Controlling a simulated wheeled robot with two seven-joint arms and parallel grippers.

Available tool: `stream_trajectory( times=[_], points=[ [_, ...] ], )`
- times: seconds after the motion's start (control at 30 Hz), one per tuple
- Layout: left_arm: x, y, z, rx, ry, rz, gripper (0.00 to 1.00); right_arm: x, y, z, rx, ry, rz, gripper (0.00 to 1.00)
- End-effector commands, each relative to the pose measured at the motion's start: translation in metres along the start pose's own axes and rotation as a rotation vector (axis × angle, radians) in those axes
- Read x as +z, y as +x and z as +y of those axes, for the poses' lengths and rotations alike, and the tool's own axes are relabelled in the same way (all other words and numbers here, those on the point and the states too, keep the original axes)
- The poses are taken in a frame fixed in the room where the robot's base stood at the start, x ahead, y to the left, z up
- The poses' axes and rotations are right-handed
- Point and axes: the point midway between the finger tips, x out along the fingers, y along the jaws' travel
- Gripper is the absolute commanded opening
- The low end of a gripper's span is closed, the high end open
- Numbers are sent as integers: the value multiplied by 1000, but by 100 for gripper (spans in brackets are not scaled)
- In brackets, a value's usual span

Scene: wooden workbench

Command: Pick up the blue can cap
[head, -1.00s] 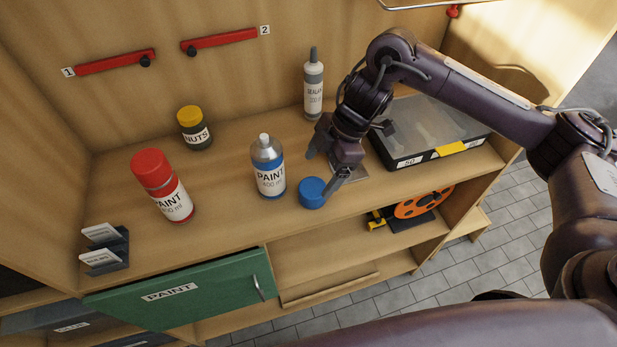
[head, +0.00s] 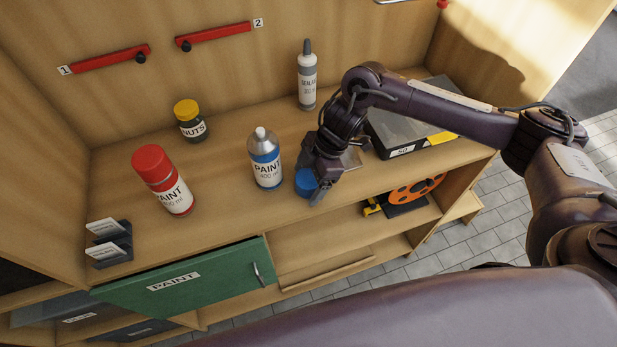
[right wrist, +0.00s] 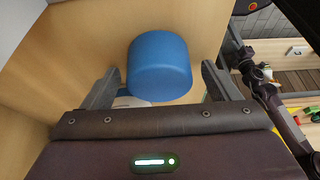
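The blue can cap (head: 304,183) stands on the bench top, just right of the uncapped blue paint can (head: 266,160). My right gripper (head: 311,177) is down at the cap and partly covers its right side. In the right wrist view the cap (right wrist: 160,66) sits between the two spread fingers of the right gripper (right wrist: 160,78). A gap shows on each side of the cap, so the gripper is open and not clamped on it. My left gripper is out of view.
A red-capped paint can (head: 163,180), a yellow-lidded nuts jar (head: 190,122) and a sealant bottle (head: 307,78) stand on the bench. The green paint drawer (head: 190,281) is below the front edge.

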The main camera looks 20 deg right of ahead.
Motion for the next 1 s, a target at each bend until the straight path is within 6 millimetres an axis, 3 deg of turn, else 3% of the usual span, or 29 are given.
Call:
stream_trajectory(
  times=[0.03,0.33,0.77,1.0],
  points=[
    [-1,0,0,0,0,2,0,0,0,0,0,0,0,75],
    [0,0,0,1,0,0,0,0,-1,0,0,0,0,37],
    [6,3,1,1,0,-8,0,-5,-10,1,3,-3,2,37],
    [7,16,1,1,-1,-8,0,-21,-51,2,7,-6,1,37]
  ],
)
